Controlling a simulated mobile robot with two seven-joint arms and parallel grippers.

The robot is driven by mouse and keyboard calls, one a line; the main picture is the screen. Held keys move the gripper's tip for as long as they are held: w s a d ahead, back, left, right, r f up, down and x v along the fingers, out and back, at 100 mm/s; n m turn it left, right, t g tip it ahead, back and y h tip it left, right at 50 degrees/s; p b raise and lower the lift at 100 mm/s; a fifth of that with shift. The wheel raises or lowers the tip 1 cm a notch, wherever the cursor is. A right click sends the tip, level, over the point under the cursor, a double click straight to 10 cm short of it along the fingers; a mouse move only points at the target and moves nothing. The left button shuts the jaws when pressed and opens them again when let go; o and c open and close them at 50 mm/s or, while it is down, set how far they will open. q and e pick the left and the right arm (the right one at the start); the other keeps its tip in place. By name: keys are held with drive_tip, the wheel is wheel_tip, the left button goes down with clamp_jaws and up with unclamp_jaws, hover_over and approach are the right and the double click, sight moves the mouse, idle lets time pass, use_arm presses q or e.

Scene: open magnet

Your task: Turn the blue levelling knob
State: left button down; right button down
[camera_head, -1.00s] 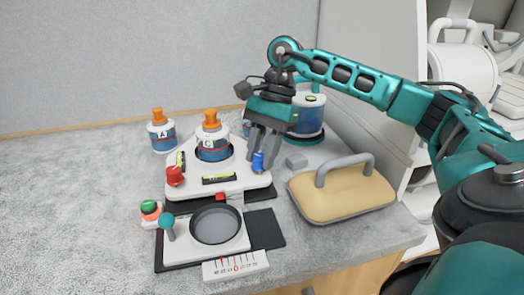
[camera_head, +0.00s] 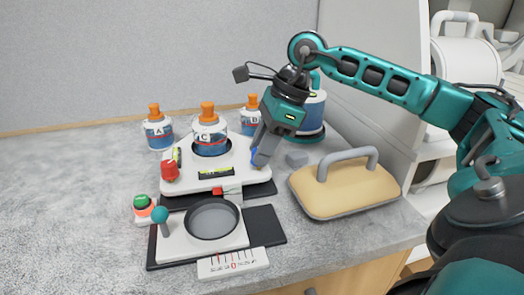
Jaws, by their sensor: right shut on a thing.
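The blue levelling knob (camera_head: 254,157) sits at the right corner of the white levelling plate (camera_head: 230,180). It is mostly hidden by the fingers. My right gripper (camera_head: 260,158) reaches down from the upper right and is shut on the knob, its wrist tilted. A red knob (camera_head: 169,171) sits at the plate's left corner. Two bubble levels show on the plate, one at the front (camera_head: 215,172) and one at the left (camera_head: 178,156). Bottle C (camera_head: 209,135) stands in the plate's round opening. My left gripper is not in view.
Bottle A (camera_head: 157,132) and bottle B (camera_head: 250,120) stand behind the plate. A tan block with a grey handle (camera_head: 340,188) and a small grey block (camera_head: 296,159) lie to the right. A round pan (camera_head: 213,219), a teal-topped lever (camera_head: 160,222) and a green button (camera_head: 140,202) are in front.

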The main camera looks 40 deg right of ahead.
drive_tip(key=shift+a+m+t+h+b, duration=0.1)
drive_tip(key=shift+m+t+h+b, duration=0.45)
drive_tip(key=shift+m, duration=1.55)
drive_tip(key=c, duration=0.8)
unclamp_jaws()
drive_tip(key=shift+s, duration=0.1)
drive_tip(key=p+v, duration=0.2)
drive_tip(key=v, duration=1.1)
